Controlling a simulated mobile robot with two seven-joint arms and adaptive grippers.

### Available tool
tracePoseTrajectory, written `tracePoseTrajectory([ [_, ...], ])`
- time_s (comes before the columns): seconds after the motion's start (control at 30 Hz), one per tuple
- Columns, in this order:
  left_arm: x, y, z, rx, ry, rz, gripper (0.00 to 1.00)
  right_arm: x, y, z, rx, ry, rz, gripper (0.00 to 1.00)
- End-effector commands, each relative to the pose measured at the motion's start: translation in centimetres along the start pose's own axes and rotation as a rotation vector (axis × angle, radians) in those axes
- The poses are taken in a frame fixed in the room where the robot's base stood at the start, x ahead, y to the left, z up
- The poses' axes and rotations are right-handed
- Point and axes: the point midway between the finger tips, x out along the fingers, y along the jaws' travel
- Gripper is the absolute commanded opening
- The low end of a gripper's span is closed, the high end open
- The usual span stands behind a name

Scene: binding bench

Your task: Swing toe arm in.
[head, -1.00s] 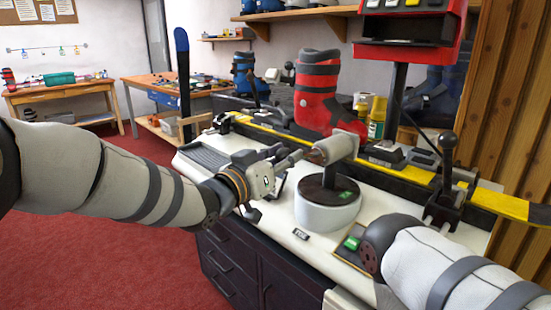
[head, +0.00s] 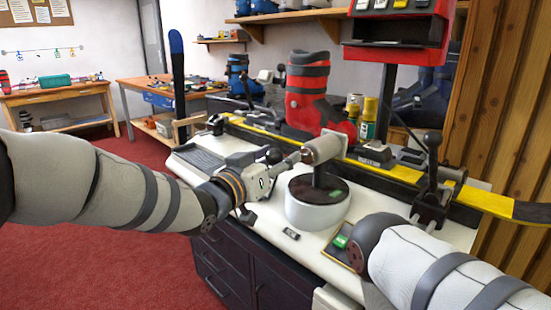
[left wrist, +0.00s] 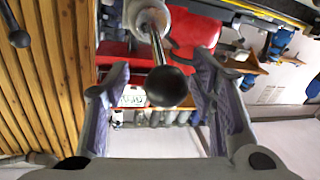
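The toe arm (head: 322,147) is a grey cylinder on a dark post over a white round base (head: 317,212) with a dark top and a green label. In the left wrist view, its metal rod (left wrist: 154,35) ends in a black ball knob (left wrist: 167,86). My left gripper (head: 282,163) is at the rod end of the toe arm. The left wrist view shows its fingers (left wrist: 157,85) spread, one either side of the knob, with gaps visible; it is open. My right forearm (head: 440,265) enters at the lower right; its gripper is not in view.
A yellow and black ski (head: 395,171) lies along the bench behind the toe arm, with a red boot (head: 308,95) above it. A black lever device (head: 432,190) stands at the right. Bare white bench top (head: 262,222) shows left of the base.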

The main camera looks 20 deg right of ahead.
Motion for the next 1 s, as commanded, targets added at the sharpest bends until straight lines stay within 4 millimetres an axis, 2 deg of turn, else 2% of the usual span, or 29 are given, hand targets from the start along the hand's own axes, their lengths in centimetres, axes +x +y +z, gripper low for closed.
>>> tracePoseTrajectory([
  [0.17, -0.1, -0.1, -0.1, 0.001, 0.002, -0.002, 0.51, 0.0, 0.0, 0.0, 0.0, 0.0, 0.0, 0.4],
  [0.27, -0.7, -0.2, -0.1, 0.001, 0.0, -0.003, 0.51, 0.0, 0.0, 0.0, 0.0, 0.0, 0.0, 0.4],
  [0.37, -2.5, -0.2, -0.2, 0.0, 0.0, -0.003, 0.51, 0.0, 0.0, 0.0, 0.0, 0.0, 0.0, 0.4],
  [0.6, -8.8, -0.1, -0.1, -0.001, 0.001, -0.003, 0.51, 0.0, 0.0, 0.0, 0.0, 0.0, 0.0, 0.4],
  [0.7, -10.6, -0.1, -0.1, 0.0, 0.0, -0.002, 0.51, 0.0, 0.0, 0.0, 0.0, 0.0, 0.0, 0.4],
  [0.83, -11.8, 0.0, 0.0, 0.0, 0.0, -0.001, 0.51, 0.0, 0.0, 0.0, 0.0, 0.0, 0.0, 0.4],
  [1.0, -12.1, 0.0, -0.1, 0.001, 0.001, -0.001, 0.51, 0.0, 0.0, 0.0, 0.0, 0.0, 0.0, 0.4],
])
